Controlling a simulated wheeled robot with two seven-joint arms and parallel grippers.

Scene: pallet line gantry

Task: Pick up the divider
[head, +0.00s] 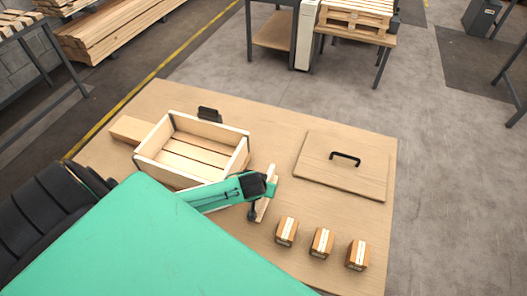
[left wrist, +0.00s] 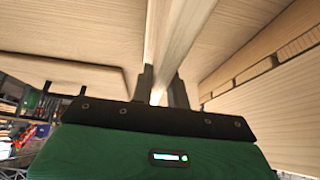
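The divider (head: 262,208) is a thin pale wooden board at the right side of the open crate (head: 207,124), partly hidden by my left gripper. My left gripper (head: 257,190) is over it in the head view. In the left wrist view the divider (left wrist: 170,40) runs between the two dark fingers of the left gripper (left wrist: 161,88), with no clear gap on either side, so it looks shut on the board. I cannot tell whether the divider touches the table. My right gripper is not in view.
The wooden table (head: 300,125) also holds a lid (head: 335,178) with a black handle and small cartons (head: 322,242) at the front right. A wooden block (head: 131,130) lies left of the crate, and a small black object (head: 209,114) behind it. Bare table separates crate and lid.

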